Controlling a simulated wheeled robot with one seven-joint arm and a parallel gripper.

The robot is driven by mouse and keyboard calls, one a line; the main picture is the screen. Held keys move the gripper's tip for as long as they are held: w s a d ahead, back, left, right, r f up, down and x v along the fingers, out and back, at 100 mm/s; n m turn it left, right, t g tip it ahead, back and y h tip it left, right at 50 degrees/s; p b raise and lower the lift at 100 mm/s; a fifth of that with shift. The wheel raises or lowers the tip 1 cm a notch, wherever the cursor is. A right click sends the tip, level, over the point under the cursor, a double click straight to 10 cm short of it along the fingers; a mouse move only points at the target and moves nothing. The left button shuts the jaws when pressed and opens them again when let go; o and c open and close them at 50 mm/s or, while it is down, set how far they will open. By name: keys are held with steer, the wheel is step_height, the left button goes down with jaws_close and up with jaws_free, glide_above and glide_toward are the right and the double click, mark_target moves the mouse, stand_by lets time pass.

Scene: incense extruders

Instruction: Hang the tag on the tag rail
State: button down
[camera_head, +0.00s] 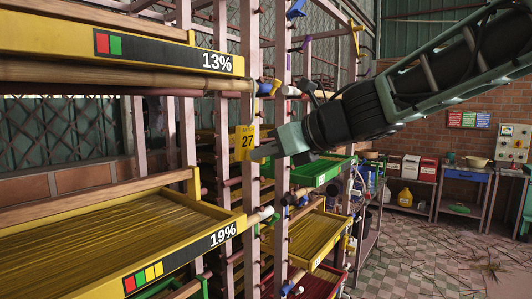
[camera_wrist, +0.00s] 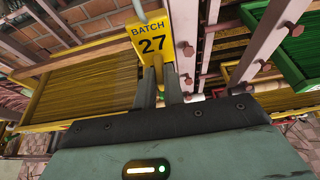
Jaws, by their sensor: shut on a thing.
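The yellow tag (camera_head: 246,141) reads "27" and is held upright beside a pink rack post. In the wrist view the tag (camera_wrist: 152,42) reads "BATCH 27", and my gripper (camera_wrist: 159,88) is shut on its narrow lower part. A pale hook-like piece (camera_wrist: 139,10) shows above the tag in the wrist view. A wooden rail (camera_head: 130,78) with a blue end runs above the tag in the head view. I cannot tell surely whether it is the tag rail.
A tray marked 13% (camera_head: 120,42) is above left, and a tray marked 19% (camera_head: 100,235) is below left. Pink posts (camera_head: 283,215) with pegs stand close around my gripper. A green tray (camera_head: 318,173) is behind.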

steer(key=c, duration=1.5)
jaws_free()
steer(key=shift+f, duration=0.1)
steer(key=b+v, duration=0.1)
steer(key=v, duration=1.6)
steer(key=shift+r, duration=0.4)
